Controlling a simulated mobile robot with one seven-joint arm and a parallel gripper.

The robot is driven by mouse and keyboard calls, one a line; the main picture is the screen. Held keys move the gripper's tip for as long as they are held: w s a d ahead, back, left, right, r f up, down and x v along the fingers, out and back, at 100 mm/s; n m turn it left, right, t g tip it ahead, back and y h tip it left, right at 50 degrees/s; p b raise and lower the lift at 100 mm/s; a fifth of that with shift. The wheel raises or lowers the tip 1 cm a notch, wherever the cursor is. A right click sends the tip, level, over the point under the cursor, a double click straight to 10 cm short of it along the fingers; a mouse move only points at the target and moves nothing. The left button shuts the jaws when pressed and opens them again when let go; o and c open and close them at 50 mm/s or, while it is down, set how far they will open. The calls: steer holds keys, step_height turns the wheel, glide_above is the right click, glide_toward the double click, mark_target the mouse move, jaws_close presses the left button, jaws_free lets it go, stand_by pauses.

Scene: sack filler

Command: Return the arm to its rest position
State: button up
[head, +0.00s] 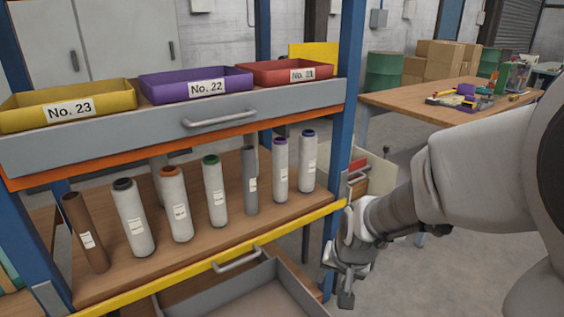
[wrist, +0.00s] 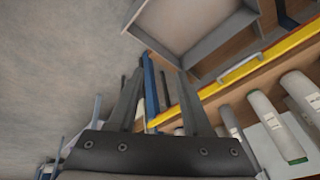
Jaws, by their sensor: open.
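My arm reaches in from the right side of the head view. My gripper (head: 345,285) hangs low beside the right end of the shelf rack, near the blue post (head: 345,95) and the open lower drawer (head: 235,295). In the wrist view my gripper (wrist: 155,85) shows two grey fingers standing apart with nothing held between them. The drawer (wrist: 190,30) and the yellow shelf edge (wrist: 285,45) show beyond the fingers. Whether the gripper touches the rack cannot be told.
Several spools (head: 215,190) stand on the middle shelf. Yellow (head: 60,122), purple (head: 195,95) and red (head: 290,82) trays sit above a closed grey drawer (head: 180,125). A cluttered wooden table (head: 410,105) stands behind my arm. Bare floor (head: 470,240) shows below my arm.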

steer(key=s+d+r+n+t, duration=0.1)
steer(key=s+d+r+n, duration=0.2)
steer(key=s+r, duration=1.2)
step_height(320, 180, up, 18)
steer(key=p, duration=1.8)
steer(key=shift+n+h, duration=0.3)
steer(key=shift+h, duration=0.1)
steer(key=shift+s, duration=0.15)
